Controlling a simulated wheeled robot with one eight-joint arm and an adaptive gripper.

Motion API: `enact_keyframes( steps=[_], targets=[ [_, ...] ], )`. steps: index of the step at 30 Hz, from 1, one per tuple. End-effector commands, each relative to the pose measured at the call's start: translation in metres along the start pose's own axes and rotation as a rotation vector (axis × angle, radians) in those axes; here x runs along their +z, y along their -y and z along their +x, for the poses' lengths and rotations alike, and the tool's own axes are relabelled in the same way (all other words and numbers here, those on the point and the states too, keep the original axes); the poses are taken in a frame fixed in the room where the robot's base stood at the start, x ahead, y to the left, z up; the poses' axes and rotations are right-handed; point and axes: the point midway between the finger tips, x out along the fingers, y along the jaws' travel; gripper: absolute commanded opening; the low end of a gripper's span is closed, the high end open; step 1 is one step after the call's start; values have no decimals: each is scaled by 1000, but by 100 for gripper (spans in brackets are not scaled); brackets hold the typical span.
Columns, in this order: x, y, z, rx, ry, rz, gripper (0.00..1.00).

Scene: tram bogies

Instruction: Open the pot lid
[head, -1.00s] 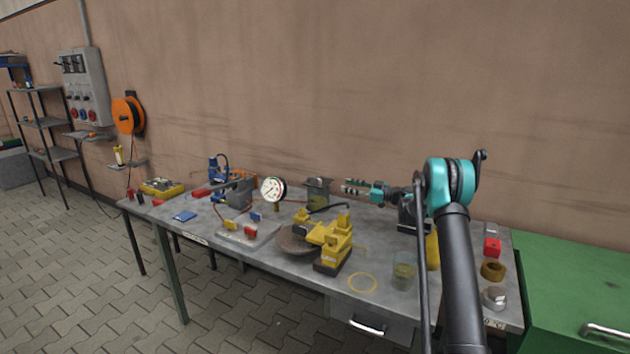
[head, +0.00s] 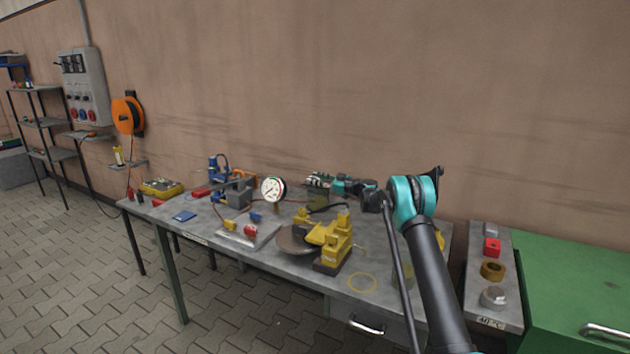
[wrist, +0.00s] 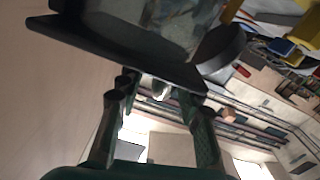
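A small grey-green pot (head: 317,198) stands near the back edge of the metal workbench. My gripper (head: 316,180) reaches in from the right at the height of the pot's top and hides its lid in the head view. In the wrist view, a large dark flat lid (wrist: 125,52) with the grey pot body (wrist: 150,22) fills the top, seemingly upside down. My two fingers (wrist: 157,95) are spread apart just under the lid in that picture. A small pale spot shows between them; I cannot tell whether it is a knob or whether the fingers touch the lid.
A pressure gauge (head: 273,190) stands close left of the pot. A yellow clamp-like fixture (head: 333,240) and a dark round disc (head: 295,240) are in front. A grey strip at the right holds a red block (head: 491,247) and a brass ring (head: 493,270). The wall is behind.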

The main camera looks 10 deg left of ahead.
Motion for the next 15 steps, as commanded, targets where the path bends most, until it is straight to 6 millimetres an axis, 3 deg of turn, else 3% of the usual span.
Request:
enact_keyframes(
  steps=[10, 15],
  targets=[
    [0, 0, 4, 0, 0, 0, 36],
    [0, 0, 4, 0, 0, 0, 16]
  ],
)
